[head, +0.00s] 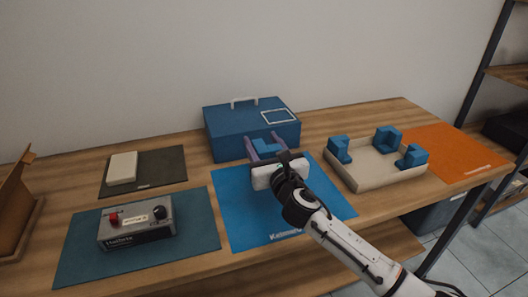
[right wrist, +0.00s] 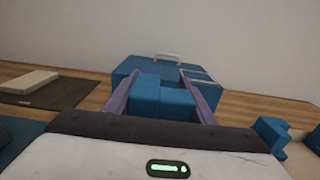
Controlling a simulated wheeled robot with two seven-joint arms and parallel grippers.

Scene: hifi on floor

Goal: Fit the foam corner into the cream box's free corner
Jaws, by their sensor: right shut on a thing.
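A blue foam corner (head: 265,147) is held between the purple fingers of my right gripper (head: 264,138), above the blue mat. In the right wrist view the foam corner (right wrist: 160,100) sits between both fingers (right wrist: 162,90). The open cream box (head: 374,169) stands to the right of the gripper. Blue foam corners sit in its left corner (head: 338,148), back corner (head: 386,138) and right corner (head: 411,157). The box's front corner is free. The right wrist view shows only part of the box (right wrist: 301,158). My left gripper is not in view.
A blue case (head: 225,127) with a handle stands behind the gripper. The blue mat (head: 235,217) lies below it and an orange mat (head: 455,155) right of the box. A grey control device (head: 135,226) and a cream block (head: 122,168) are at the left.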

